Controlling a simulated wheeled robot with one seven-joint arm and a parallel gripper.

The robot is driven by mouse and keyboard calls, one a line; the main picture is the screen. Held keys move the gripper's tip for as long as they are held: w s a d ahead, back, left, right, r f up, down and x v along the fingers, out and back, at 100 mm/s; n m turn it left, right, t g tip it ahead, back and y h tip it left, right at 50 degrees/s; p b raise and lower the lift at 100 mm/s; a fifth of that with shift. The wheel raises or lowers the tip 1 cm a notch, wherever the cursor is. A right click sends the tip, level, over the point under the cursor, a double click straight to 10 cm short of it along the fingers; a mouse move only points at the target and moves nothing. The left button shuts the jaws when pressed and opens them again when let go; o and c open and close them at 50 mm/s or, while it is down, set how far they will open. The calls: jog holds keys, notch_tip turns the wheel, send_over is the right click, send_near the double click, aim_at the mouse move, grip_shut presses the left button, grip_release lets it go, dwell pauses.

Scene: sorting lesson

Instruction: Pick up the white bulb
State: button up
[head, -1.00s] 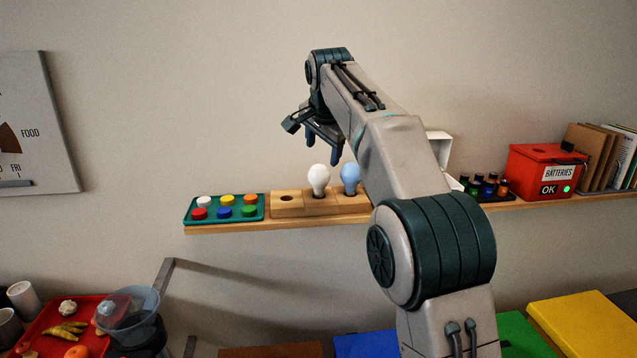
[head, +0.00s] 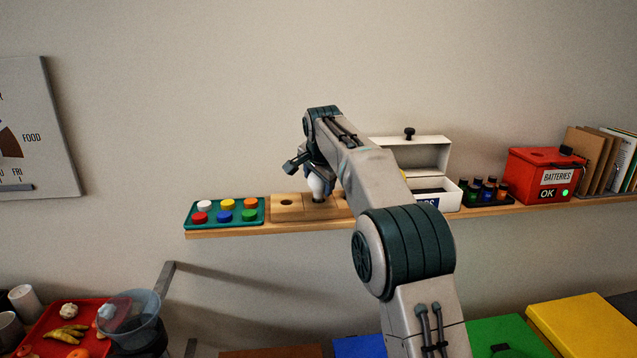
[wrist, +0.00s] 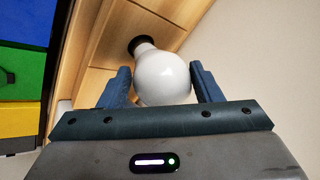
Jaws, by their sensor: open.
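The white bulb (head: 316,188) stands upright in a wooden block (head: 292,208) on the wall shelf. In the wrist view the white bulb (wrist: 162,78) sits between the two fingers of my gripper (wrist: 160,86), its neck in a dark socket. My gripper (head: 318,184) is open around the bulb, with a small gap showing at the right finger. In the head view my gripper and arm cover part of the bulb. The blue bulb is hidden behind my arm in the head view.
A green tray of coloured caps (head: 226,212) is left of the block, which has an empty hole at its left. Right of my arm are an open white box (head: 436,196), batteries (head: 484,190) and a red battery box (head: 541,176). The wall is close behind.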

jog(key=shift+x, duration=1)
jog(key=shift+c, duration=0.3)
jog(key=c, duration=0.4)
jog(key=shift+r, duration=0.15)
